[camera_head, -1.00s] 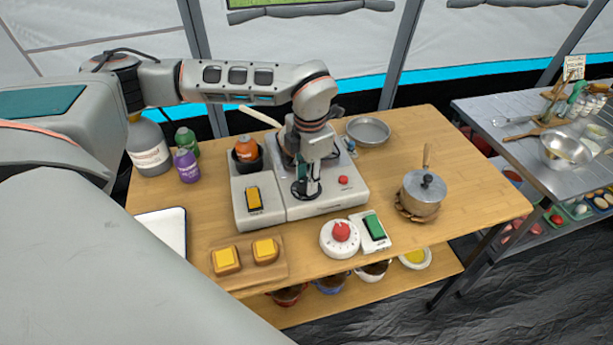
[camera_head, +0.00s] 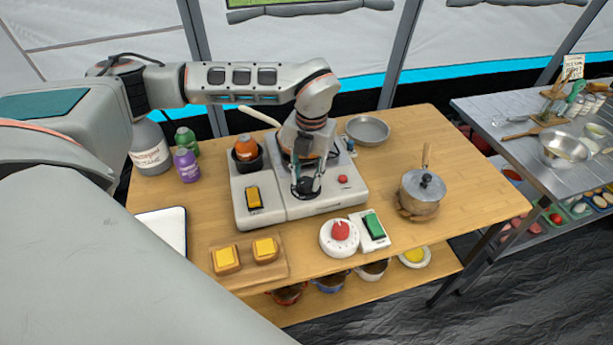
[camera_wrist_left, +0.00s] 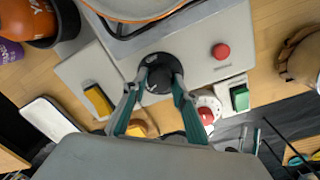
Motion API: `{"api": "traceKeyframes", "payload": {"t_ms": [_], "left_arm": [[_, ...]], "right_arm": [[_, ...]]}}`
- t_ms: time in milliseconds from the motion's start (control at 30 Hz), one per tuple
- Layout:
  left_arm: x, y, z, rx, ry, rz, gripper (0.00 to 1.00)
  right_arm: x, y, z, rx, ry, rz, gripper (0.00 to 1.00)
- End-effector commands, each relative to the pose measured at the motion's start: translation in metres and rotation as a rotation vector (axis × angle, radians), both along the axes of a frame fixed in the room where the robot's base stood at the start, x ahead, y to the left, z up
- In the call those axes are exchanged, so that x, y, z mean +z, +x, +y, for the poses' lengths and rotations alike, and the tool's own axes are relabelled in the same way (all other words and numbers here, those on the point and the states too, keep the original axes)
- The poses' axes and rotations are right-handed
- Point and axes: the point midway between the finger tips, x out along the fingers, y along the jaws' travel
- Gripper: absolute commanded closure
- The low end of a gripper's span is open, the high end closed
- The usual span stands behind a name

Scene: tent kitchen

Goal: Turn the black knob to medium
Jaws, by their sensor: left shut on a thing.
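The black knob (camera_wrist_left: 158,78) sits on the front panel of the white stove (camera_head: 325,200), with a dark round base around it. My left gripper (camera_wrist_left: 160,82) reaches down from above with its two fingers on either side of the knob, shut on it. In the head view my left gripper (camera_head: 306,186) covers most of the knob, so its pointer and any setting marks cannot be made out. My right gripper does not show in either view.
A red button (camera_head: 343,179) is right of the knob, and a yellow switch (camera_head: 254,198) is to its left. A white dial with a red knob (camera_head: 340,231) and a green switch (camera_head: 374,227) stand in front. A lidded pot (camera_head: 422,190) stands at the right.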

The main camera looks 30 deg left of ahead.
Motion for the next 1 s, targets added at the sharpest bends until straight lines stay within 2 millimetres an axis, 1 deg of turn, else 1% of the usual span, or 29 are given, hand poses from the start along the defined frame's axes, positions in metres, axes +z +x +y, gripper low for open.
{"api": "traceKeyframes", "payload": {"t_ms": [467,500,533,567,867,1000], "left_arm": [[-0.0003,-0.0001,-0.0002,0.013,0.000,0.000,0.94],[-0.0003,-0.0001,-0.0002,0.013,0.000,0.000,0.67],[-0.0003,-0.0001,-0.0002,0.013,0.000,0.000,0.60],[-0.0003,-0.0001,-0.0002,0.013,0.000,0.000,0.56],[0.0001,0.0000,-0.0001,0.013,0.000,0.000,0.56],[0.0075,0.0009,-0.0005,0.013,-0.001,-0.002,0.56]], "right_arm": [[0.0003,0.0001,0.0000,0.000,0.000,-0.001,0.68],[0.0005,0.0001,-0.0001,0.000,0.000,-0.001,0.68],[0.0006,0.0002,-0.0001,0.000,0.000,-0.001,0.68],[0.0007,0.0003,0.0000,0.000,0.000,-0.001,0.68],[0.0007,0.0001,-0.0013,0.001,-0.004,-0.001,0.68],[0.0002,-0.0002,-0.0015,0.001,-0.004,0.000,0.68]]}}
